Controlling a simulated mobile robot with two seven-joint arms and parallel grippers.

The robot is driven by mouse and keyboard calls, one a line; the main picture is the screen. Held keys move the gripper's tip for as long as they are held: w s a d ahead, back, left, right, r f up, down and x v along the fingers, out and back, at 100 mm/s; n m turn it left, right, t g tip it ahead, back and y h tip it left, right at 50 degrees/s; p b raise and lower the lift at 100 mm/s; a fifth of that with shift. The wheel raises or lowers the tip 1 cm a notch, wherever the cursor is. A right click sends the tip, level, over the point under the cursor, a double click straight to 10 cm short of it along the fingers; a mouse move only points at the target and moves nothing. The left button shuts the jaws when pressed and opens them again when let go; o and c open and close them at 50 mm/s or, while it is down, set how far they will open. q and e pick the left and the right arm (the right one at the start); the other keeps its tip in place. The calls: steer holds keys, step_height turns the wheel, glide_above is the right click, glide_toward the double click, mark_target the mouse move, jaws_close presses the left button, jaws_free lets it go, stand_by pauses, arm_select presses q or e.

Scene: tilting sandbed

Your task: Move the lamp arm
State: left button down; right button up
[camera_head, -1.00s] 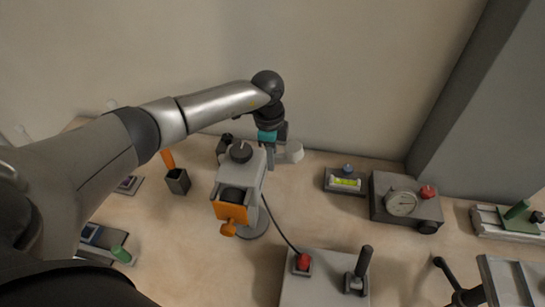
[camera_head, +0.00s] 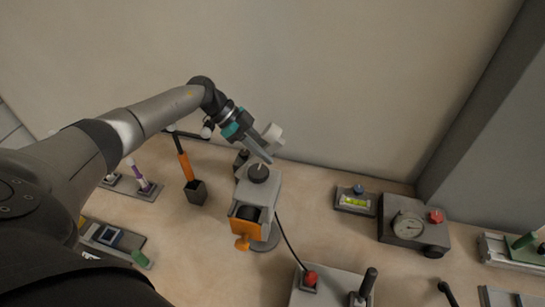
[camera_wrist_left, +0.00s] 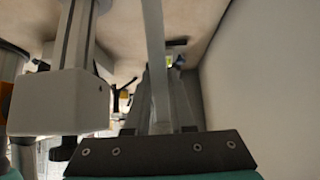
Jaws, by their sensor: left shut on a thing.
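A grey lamp-like stand (camera_head: 262,191) with a black knob on top and an orange front part is on the table in the middle of the head view. My left gripper (camera_head: 265,154) comes in from the left, slanting down to the right, its tips just behind and above the knob. In the left wrist view its fingers (camera_wrist_left: 160,105) are shut on a thin pale bar (camera_wrist_left: 155,40). I take this for the lamp arm; its joint to the stand is hidden. A pale block (camera_wrist_left: 60,100) is close at the left there. My right gripper does not show.
A box with a red button (camera_head: 310,279) and a black lever is in front, cabled to the stand. A dial gauge box (camera_head: 408,226) and a level (camera_head: 354,201) are to the right. The wall is close behind.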

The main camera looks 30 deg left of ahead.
arm_select(q)
steer(key=shift+s+a+r+h, duration=0.1)
steer(key=shift+a+r+h, duration=0.2)
steer(key=shift+a, duration=0.15)
steer(key=c, duration=0.8)
jaws_free()
steer(key=shift+o, duration=0.2)
steer(key=b+v, duration=0.1)
steer(key=v, duration=1.4)
steer(key=shift+s, duration=0.15)
steer(key=shift+a, duration=0.15)
